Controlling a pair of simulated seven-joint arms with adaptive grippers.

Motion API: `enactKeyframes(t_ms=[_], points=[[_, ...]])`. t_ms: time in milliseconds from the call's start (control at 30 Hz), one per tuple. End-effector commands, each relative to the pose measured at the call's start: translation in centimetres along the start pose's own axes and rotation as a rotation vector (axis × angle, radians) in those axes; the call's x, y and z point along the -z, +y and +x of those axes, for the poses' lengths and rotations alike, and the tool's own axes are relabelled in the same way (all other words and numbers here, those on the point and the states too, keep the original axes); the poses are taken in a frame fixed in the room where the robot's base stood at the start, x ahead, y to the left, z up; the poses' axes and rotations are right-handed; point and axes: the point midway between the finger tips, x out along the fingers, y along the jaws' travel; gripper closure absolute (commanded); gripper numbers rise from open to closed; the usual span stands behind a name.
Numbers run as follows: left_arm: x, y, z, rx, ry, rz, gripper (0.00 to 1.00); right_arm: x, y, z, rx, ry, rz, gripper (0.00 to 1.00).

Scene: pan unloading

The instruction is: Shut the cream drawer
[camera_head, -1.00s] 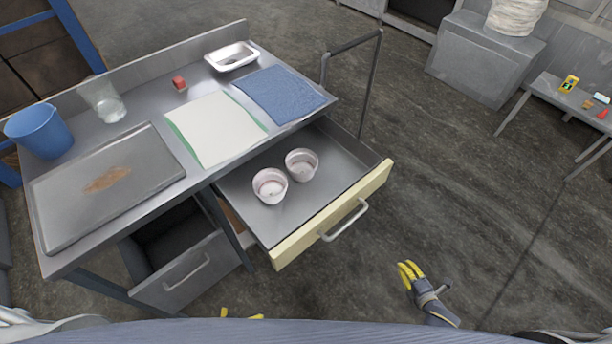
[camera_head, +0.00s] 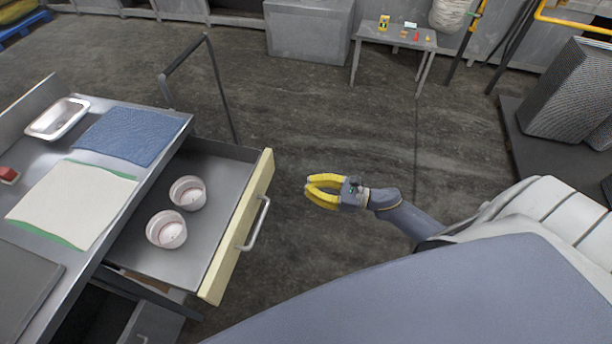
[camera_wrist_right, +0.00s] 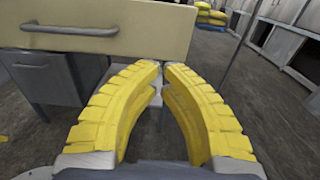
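The cream drawer (camera_head: 240,228) hangs pulled out from the steel workbench at left in the head view, with a metal bar handle (camera_head: 256,224) on its front. Two pinkish-white cups (camera_head: 187,193) stand inside it. My right gripper (camera_head: 309,187) has yellow curved fingers, is empty, and points left toward the drawer front, apart from it. In the right wrist view its fingertips (camera_wrist_right: 162,66) come together, and the cream front (camera_wrist_right: 165,35) with its handle (camera_wrist_right: 68,29) spans the top left. My left gripper is not in view.
A dark rail (camera_head: 213,75) stands behind the drawer. The floor (camera_head: 300,130) around my gripper is clear.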

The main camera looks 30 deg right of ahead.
Motion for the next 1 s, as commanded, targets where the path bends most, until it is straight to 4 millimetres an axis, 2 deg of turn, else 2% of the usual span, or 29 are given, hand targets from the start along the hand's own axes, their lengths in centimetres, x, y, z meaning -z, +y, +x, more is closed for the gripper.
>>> enactKeyframes(t_ms=[300, 500, 700, 1000], points=[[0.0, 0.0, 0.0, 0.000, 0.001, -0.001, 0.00, -0.1, -0.1, 5.8, 0.001, -0.003, 0.001, 1.00], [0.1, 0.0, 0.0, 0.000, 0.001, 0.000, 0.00, 0.0, -0.1, 8.8, 0.001, -0.001, 0.003, 1.00], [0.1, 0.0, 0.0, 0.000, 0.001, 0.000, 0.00, 0.0, -0.1, 10.8, 0.002, 0.000, 0.003, 1.00], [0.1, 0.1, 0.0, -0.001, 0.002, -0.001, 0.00, 0.1, -0.1, 11.9, 0.003, 0.002, 0.004, 1.00]])
